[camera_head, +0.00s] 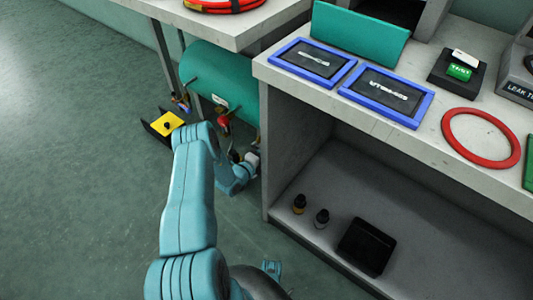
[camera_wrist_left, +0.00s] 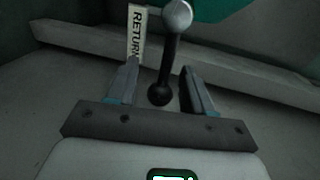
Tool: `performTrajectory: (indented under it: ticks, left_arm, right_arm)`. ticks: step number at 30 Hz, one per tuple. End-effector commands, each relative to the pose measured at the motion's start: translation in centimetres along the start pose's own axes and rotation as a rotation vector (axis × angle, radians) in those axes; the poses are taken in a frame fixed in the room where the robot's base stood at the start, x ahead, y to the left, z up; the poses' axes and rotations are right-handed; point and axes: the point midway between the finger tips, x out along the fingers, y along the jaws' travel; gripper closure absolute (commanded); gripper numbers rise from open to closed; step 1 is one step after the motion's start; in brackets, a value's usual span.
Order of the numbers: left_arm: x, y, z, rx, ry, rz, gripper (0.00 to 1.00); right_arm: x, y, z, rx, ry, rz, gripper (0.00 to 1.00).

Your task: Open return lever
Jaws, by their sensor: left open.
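The return lever (camera_wrist_left: 169,58) is a black rod with a round black ball at its near end and a grey metal pivot at its top. A pale tag reading RETURN (camera_wrist_left: 137,32) is beside it. My left gripper (camera_wrist_left: 160,72) is open in the left wrist view, with one finger on each side of the lever. I see gaps between the fingers and the rod. In the head view, my left gripper (camera_head: 248,162) is low by the teal tank's fittings, mostly hidden by my arm; I cannot make out the lever there.
The teal tank (camera_head: 215,75) hangs below the left bench, with a red fitting (camera_head: 224,122) under it. The right bench's side wall (camera_head: 266,150) is close to my gripper. A yellow-topped item (camera_head: 166,123) is on the floor at left. Open floor lies further left.

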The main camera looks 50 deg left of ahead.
Motion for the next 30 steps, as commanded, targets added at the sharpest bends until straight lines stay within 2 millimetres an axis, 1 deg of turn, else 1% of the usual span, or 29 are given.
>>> performTrajectory:
  ticks: [2, 5, 8, 15, 19, 21, 24, 30]
  left_arm:
    - [-0.5, -0.1, 0.1, -0.001, -0.002, 0.001, 0.49]
    - [-2.0, -0.3, 0.2, -0.002, -0.004, 0.002, 0.49]
    - [-4.4, -0.4, 0.2, -0.004, -0.005, 0.004, 0.49]
    - [-10.9, -0.4, 0.1, -0.005, -0.004, 0.004, 0.49]
    - [-13.6, -0.2, 0.1, -0.004, -0.003, 0.004, 0.49]
    - [-14.7, -0.1, 0.0, -0.004, -0.001, 0.003, 0.49]
    - [-15.7, -0.1, 0.0, -0.003, 0.001, 0.002, 0.49]
    - [-16.3, 0.0, -0.1, -0.001, 0.003, 0.001, 0.49]
  right_arm:
    - [-0.3, -0.1, 0.0, -0.001, -0.001, 0.000, 0.57]
    - [-1.0, -0.5, 0.2, -0.004, -0.004, 0.000, 0.57]
    - [-1.9, -0.9, 0.4, -0.010, -0.010, -0.001, 0.57]
    - [-3.6, -1.9, 0.9, -0.024, -0.025, -0.003, 0.57]
    - [-4.1, -2.2, 1.1, -0.029, -0.030, -0.003, 0.57]
    - [-4.3, -2.3, 1.2, -0.031, -0.031, -0.004, 0.57]
    - [-4.4, -2.4, 1.2, -0.033, -0.033, -0.004, 0.57]
    - [-4.5, -2.4, 1.3, -0.034, -0.034, -0.004, 0.57]
